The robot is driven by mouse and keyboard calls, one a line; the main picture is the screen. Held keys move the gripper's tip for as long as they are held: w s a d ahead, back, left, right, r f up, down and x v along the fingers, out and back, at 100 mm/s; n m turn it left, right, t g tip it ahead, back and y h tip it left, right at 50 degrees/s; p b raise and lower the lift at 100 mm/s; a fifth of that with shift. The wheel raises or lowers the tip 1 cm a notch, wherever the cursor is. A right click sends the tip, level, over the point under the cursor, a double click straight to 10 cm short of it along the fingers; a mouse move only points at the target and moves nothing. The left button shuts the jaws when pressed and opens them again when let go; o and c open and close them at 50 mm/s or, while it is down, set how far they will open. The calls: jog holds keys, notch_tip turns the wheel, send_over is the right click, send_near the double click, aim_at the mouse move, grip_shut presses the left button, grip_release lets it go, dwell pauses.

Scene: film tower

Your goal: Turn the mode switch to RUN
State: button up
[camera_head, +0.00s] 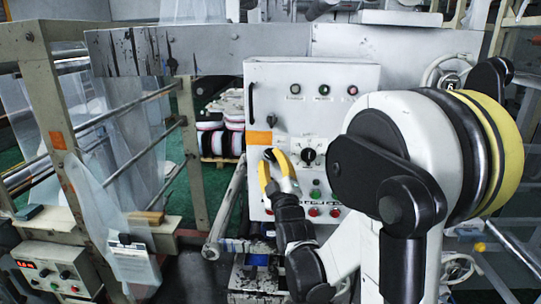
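A white control cabinet (340,82) stands upright in the middle. On its front, a black rotary knob (308,156) sits on a pale dial plate, and a small dark selector (272,121) sits higher to the left. The labels are too small to read, so I cannot tell which is the mode switch. My gripper (272,154), with yellow fingers, is in front of the cabinet's left part, left of the knob and below the selector. Its fingers look spread, with nothing visible between them. I cannot tell whether the tips touch the panel.
Indicator lamps (324,90) line the cabinet's top, and red and green buttons (314,211) sit low on it. A beige frame with rails (190,150) stands left. A small control box (55,272) is at lower left. Film rolls (210,140) lie behind on a pallet.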

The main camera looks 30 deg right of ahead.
jog(key=shift+w+d, duration=0.1)
jog(key=shift+w, duration=0.15)
grip_shut()
